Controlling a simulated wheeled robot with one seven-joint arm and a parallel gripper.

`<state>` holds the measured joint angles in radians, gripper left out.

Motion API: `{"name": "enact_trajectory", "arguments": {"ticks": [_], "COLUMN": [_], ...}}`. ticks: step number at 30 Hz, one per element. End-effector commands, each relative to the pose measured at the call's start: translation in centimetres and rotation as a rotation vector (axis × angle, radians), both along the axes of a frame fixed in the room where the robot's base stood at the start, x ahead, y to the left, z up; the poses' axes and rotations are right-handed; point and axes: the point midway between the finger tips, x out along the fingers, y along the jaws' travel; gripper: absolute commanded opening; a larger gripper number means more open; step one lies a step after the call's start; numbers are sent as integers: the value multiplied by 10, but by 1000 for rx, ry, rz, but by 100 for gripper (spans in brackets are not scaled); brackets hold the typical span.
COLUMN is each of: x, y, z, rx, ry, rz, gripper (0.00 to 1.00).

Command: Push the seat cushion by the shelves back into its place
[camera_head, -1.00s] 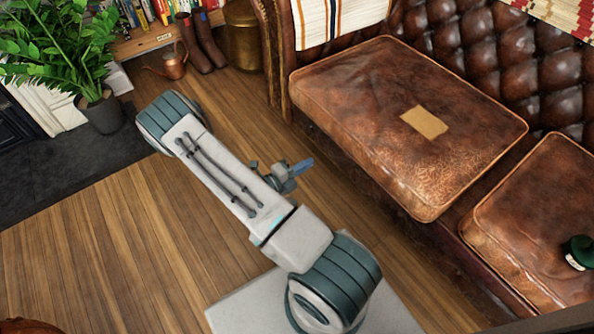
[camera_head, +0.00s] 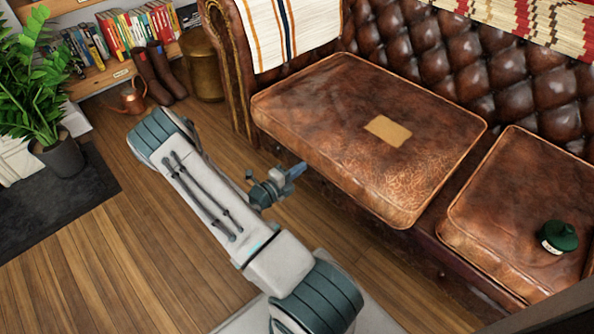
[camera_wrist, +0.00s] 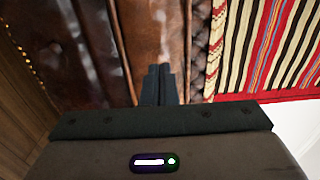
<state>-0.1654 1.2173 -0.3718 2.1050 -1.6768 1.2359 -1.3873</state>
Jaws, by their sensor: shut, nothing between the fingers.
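The seat cushion by the shelves (camera_head: 330,125) is brown leather with a tan patch. In the head view it lies on the sofa's left half, its front edge sticking out past the sofa's front. My gripper (camera_head: 298,169) is shut and empty, with its blue fingertips close to the cushion's front edge; whether they touch it is unclear. In the wrist view my gripper (camera_wrist: 160,72) points toward brown leather (camera_wrist: 150,30).
A second seat cushion (camera_head: 500,210) lies to the right, with a green-lidded jar (camera_head: 558,237) on it. Shelves with books (camera_head: 125,38), boots (camera_head: 160,72), a copper can (camera_head: 133,98) and a potted plant (camera_head: 60,155) stand at the left. Open wood floor (camera_head: 110,240) lies left of my arm.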

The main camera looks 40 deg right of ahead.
Motion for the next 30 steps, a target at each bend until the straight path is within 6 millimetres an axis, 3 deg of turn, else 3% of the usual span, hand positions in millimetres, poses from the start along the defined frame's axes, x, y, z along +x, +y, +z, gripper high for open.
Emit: {"name": "enact_trajectory", "arguments": {"ticks": [11,30], "x": [0,2], "y": [-2,-37], "z": [0,0], "rx": [0,0], "ry": [0,0], "rz": [-1,-2], "gripper": [0,0]}}
